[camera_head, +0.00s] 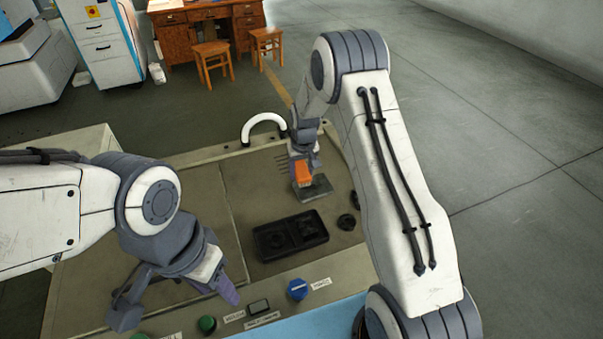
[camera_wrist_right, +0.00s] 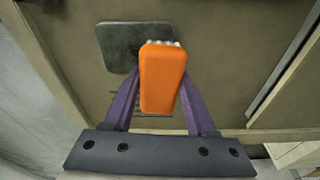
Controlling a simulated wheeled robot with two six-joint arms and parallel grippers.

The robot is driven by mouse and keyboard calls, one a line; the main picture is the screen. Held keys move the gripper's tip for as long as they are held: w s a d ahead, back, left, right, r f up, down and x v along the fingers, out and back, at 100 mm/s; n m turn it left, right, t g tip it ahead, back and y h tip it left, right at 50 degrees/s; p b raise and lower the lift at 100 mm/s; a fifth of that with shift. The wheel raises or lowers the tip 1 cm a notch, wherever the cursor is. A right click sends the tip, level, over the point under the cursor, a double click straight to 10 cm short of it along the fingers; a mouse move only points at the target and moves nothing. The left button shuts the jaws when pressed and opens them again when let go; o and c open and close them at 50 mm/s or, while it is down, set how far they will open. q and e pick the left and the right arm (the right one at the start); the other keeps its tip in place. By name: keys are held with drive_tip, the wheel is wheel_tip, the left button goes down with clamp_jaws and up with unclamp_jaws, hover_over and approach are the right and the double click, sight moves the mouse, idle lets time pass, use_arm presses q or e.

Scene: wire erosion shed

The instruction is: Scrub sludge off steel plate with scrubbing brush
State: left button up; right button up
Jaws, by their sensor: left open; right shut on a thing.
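The scrubbing brush (camera_head: 302,172) has an orange back and is held in my right gripper (camera_head: 303,160). In the right wrist view the orange brush (camera_wrist_right: 162,80) sits between the purple fingers (camera_wrist_right: 155,105), with pale bristle tips at its far end. The steel plate (camera_head: 313,189) is a dark grey square lying on the machine top below the brush. The plate (camera_wrist_right: 118,45) is partly hidden by the brush in the wrist view. I cannot tell whether the bristles touch it, and no sludge is clear. My left gripper (camera_head: 178,303) is open and empty over the machine's front left.
A black two-part tray (camera_head: 290,236) lies in front of the plate. Dark round pieces (camera_head: 347,222) lie to its right. A white curved handle (camera_head: 263,120) stands at the back edge. A blue knob (camera_head: 297,289) and green buttons (camera_head: 207,324) line the front panel.

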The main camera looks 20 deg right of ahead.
drive_tip(key=shift+r+p, duration=0.6)
drive_tip(key=shift+r, duration=0.65)
